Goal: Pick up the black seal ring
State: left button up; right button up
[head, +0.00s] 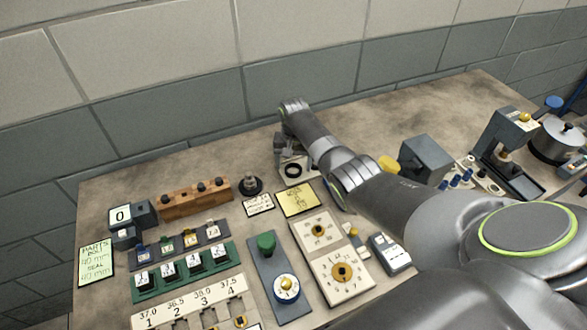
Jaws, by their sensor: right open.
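My right arm comes in from the right, and my right gripper (293,170) is low over the back middle of the table. It is open. A dark round shape shows at the gripper, too small to tell whether it is a ring or part of the gripper. A black round piece (250,187) with a grey metal plug in its middle sits on the table just left of the gripper, apart from it. I cannot tell for sure whether this is the black seal ring. My left gripper is out of view.
A wooden block with black knobs (195,200) stands to the left. A yellow note (298,199) and a white label (259,205) lie in front of the gripper. A grey panel with a green knob (267,258) and a dial panel (335,262) are nearer. The table's back left is clear.

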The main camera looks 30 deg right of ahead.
jog(key=shift+f, duration=0.35)
jog(key=shift+c, duration=0.2)
jog(key=c, duration=1)
notch_tip(320, 180, up, 13)
jog(key=p, duration=0.3)
jog(key=shift+p, duration=0.35)
